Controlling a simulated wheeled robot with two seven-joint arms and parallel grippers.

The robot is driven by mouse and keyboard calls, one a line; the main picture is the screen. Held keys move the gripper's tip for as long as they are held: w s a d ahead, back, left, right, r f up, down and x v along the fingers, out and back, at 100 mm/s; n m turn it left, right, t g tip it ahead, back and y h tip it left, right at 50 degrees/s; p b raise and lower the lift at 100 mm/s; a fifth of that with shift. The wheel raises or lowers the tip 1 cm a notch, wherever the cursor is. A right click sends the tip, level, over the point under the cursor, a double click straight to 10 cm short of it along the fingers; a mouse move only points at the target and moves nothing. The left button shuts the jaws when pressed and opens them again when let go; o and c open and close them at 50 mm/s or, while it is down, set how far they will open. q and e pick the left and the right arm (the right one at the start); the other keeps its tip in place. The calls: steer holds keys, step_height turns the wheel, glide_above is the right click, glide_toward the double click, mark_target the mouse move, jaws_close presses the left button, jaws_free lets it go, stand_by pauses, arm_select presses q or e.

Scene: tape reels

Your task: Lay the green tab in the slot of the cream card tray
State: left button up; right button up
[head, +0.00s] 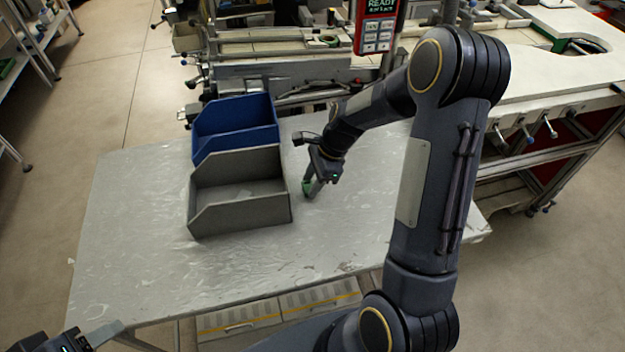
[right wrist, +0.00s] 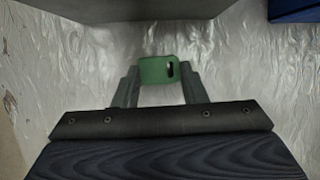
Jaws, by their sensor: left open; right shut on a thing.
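The green tab (head: 307,187) is a small green block with a dark slot near one end, seen closely in the right wrist view (right wrist: 154,70). My right gripper (head: 314,186) is shut on it, with one finger at each side, low over the table to the right of the grey bin. The two fingers also show in the right wrist view (right wrist: 159,90). My left gripper (head: 98,336) is open at the bottom left corner, partly cut off, far from the tab. I cannot make out a cream card tray in either view; my right arm covers part of the table.
A grey open bin (head: 245,219) stands on the metal table (head: 150,250), with a blue bin (head: 235,115) behind it. The front and left of the table are clear. Machinery with a red READY panel (head: 376,25) stands behind the table.

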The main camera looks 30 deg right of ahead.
steer(key=shift+f, duration=0.2)
steer(key=o, duration=1)
